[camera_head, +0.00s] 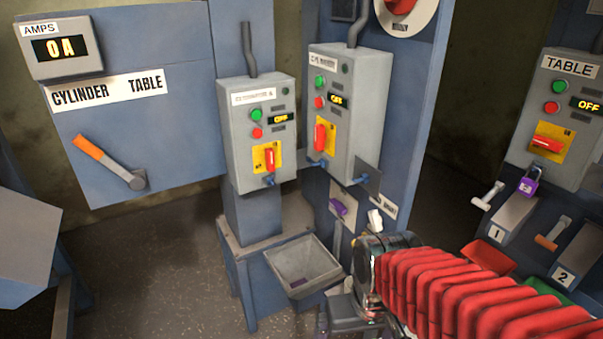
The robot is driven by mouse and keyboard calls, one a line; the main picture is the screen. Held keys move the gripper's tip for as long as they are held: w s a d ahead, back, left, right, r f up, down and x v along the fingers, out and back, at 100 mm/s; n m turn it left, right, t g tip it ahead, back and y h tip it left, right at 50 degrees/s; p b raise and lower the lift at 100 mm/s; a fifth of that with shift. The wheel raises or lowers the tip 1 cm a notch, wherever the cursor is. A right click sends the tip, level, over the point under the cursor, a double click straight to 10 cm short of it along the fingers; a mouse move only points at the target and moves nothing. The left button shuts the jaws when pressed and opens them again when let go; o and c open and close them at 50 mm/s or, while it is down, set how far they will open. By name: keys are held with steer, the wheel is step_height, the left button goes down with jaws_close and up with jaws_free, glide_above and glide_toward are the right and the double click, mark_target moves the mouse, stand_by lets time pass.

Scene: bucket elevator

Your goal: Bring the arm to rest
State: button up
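My arm (460,295), in a red ribbed sleeve, reaches in from the lower right. It ends in a dark metal wrist joint (370,268) in front of the blue column. Grey parts below the wrist, at the bottom edge, seem to belong to my gripper (345,315). Its fingertips cannot be made out, and I see nothing clearly held. The wrist is just right of a grey open bin (303,268); I cannot tell whether they touch.
Two grey control boxes (257,135) (340,115) with OFF displays stand behind. A panel marked CYLINDER TABLE (110,90) with an orange-handled lever (110,162) is left. A TABLE box (555,120) with a purple padlock (530,182) is right. Open floor (150,270) lies lower left.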

steer(key=s+d+r+m+t, duration=0.1)
steer(key=d+r+t, duration=0.3)
steer(key=r, duration=0.6)
steer(key=shift+s+d+m+h, duration=0.35)
steer(key=shift+s+d, duration=0.3)
steer(key=shift+d, duration=0.25)
steer(key=shift+c, duration=0.4)
stand_by(0.4)
